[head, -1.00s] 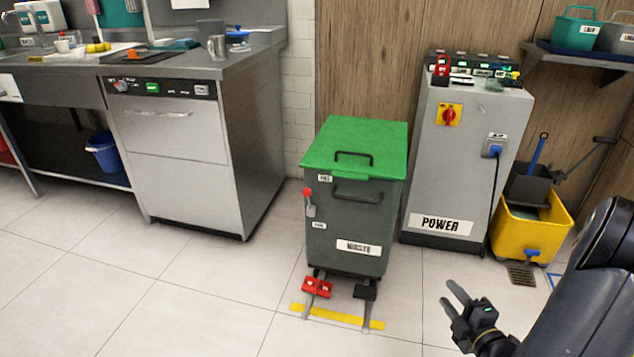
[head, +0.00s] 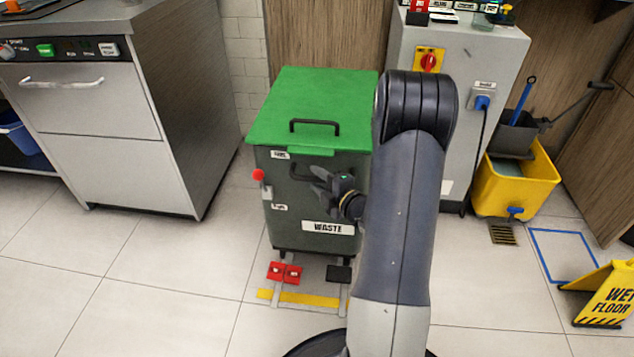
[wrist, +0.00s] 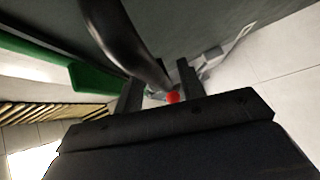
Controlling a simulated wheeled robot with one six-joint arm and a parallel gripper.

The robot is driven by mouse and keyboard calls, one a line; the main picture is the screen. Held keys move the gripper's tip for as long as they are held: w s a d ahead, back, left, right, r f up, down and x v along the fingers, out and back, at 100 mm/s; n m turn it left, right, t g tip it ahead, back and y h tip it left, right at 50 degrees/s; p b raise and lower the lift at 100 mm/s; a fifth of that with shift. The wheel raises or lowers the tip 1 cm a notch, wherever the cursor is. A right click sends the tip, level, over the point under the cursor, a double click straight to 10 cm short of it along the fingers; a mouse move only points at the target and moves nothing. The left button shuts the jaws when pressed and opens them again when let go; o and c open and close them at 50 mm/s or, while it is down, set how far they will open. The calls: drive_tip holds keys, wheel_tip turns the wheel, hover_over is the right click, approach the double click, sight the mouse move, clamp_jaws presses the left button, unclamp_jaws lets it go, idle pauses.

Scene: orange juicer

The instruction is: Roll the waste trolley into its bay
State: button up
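The waste trolley (head: 318,221) is a dark grey bin with a green lid (head: 315,105) and a WASTE label. It stands upright between the dishwasher and the power cabinet. Its dark front handle (head: 299,172) is partly behind my gripper. My gripper (head: 322,181) is at the trolley's front. In the wrist view, the two fingers (wrist: 160,88) are apart, and the curved handle bar (wrist: 125,40) runs down between them; contact cannot be told. A red knob (head: 258,175) is on the trolley's left side.
The steel dishwasher (head: 90,130) is left of the trolley. The grey power cabinet (head: 470,80) is close on its right, partly hidden by my arm. A yellow mop bucket (head: 515,187) and a wet floor sign (head: 606,295) stand further right. Floor at the front left is clear.

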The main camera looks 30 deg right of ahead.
drive_tip(key=shift+w+a, duration=0.1)
drive_tip(key=shift+w, duration=0.25)
drive_tip(key=shift+c, duration=0.4)
drive_tip(key=shift+f, duration=0.1)
clamp_jaws()
